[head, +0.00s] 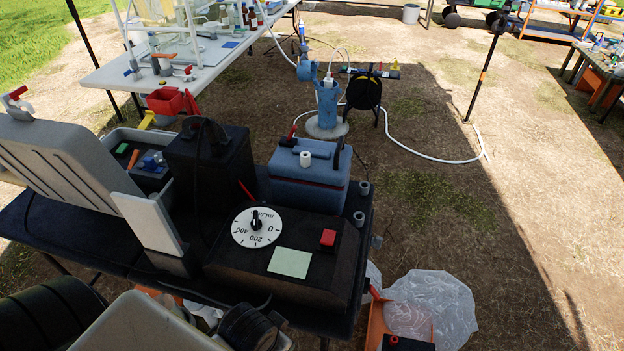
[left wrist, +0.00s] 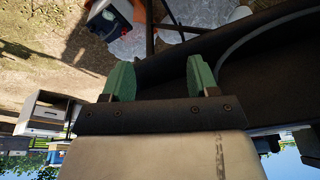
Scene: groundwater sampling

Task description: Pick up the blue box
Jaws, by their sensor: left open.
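A smaller blue item (head: 152,160) sits in the grey bin at the left. My left gripper (left wrist: 160,78) shows in the left wrist view with two green fingers apart and nothing between them. Its fingers cannot be made out in the head view, so its distance from the blue box is unclear. My right gripper is in neither view.
The black table also holds a dial unit (head: 285,255) with a red button, a black case (head: 210,165) and a grey upright panel (head: 150,222). A clear plastic bag (head: 440,305) lies on the ground at the right. A white table (head: 170,66) stands behind.

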